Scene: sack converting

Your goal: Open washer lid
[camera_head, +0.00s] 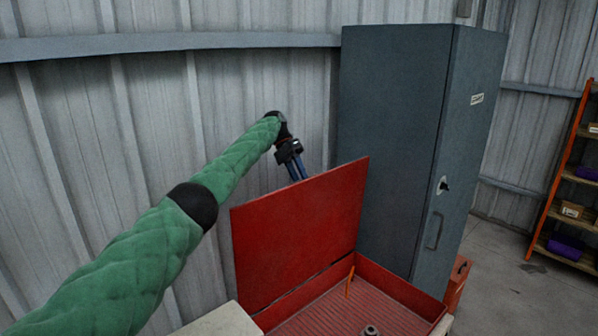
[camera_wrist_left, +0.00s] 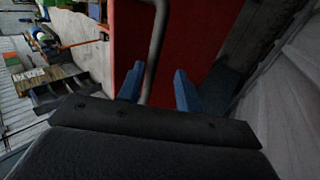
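The red washer stands at the bottom centre of the head view, with its lid (camera_head: 300,225) raised, leaning back near upright. Its open basin (camera_head: 395,285) shows a ribbed red floor. My left gripper (camera_head: 298,172) is above and behind the lid's top edge, its fingertips partly hidden by the lid. In the left wrist view, my left gripper's blue fingers (camera_wrist_left: 158,90) are spread apart. A grey bent bar (camera_wrist_left: 155,45), which looks like a handle, passes between them in front of the red lid surface (camera_wrist_left: 195,40). I cannot tell if the fingers touch it. My right gripper is not in view.
A tall grey cabinet (camera_head: 400,130) stands right behind the washer. An orange-handled tool (camera_head: 350,282) and a small round metal part (camera_head: 371,330) are in the basin. An orange shelf rack (camera_head: 560,180) is at far right, with open floor before it. Corrugated wall lies behind.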

